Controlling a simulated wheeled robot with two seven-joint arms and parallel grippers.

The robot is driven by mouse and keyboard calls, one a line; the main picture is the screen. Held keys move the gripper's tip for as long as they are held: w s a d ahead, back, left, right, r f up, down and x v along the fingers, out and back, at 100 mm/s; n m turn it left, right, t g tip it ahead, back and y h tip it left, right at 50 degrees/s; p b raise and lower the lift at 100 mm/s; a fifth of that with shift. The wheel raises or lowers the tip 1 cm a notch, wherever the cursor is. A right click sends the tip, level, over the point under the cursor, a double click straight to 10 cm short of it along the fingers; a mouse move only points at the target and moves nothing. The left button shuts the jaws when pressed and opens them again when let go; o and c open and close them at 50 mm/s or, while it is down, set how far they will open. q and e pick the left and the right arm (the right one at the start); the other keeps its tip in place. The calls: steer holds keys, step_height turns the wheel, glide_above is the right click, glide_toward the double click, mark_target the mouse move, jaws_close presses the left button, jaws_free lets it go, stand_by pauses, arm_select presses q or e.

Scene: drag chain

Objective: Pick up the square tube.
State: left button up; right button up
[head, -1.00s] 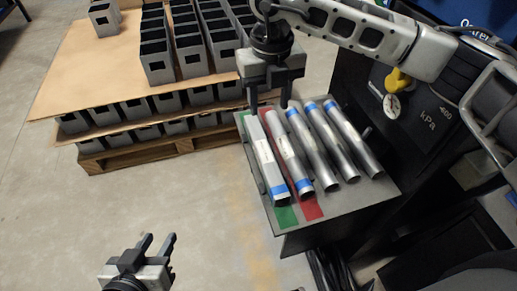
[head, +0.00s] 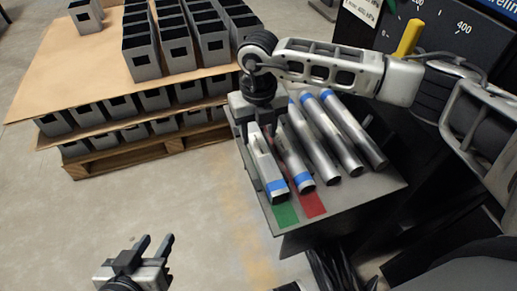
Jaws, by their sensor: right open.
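The square tube (head: 268,172) is silver with a blue band near its front end. It lies at the left of the row on the small table, over a green strip. My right gripper (head: 258,134) points down over the tube's far part, with its fingers open, one on each side of it. The gripper hides the tube's far end, and I cannot tell whether the fingers touch it. My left gripper (head: 154,244) is open and empty, low over the floor at the bottom left.
Several round tubes (head: 318,140) with blue bands lie close to the right of the square tube, the nearest over a red strip (head: 312,203). A pallet (head: 120,162) stacked with grey boxes stands at the left. A dark machine with a gauge stands at the right.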

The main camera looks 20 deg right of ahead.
mark_target(258, 144)
steer(key=shift+f+b, duration=0.35)
steer(key=shift+f, duration=2.35)
steer(key=c, duration=0.8)
steer(key=shift+w+r, duration=0.1)
jaws_close()
steer(key=shift+r, duration=0.1)
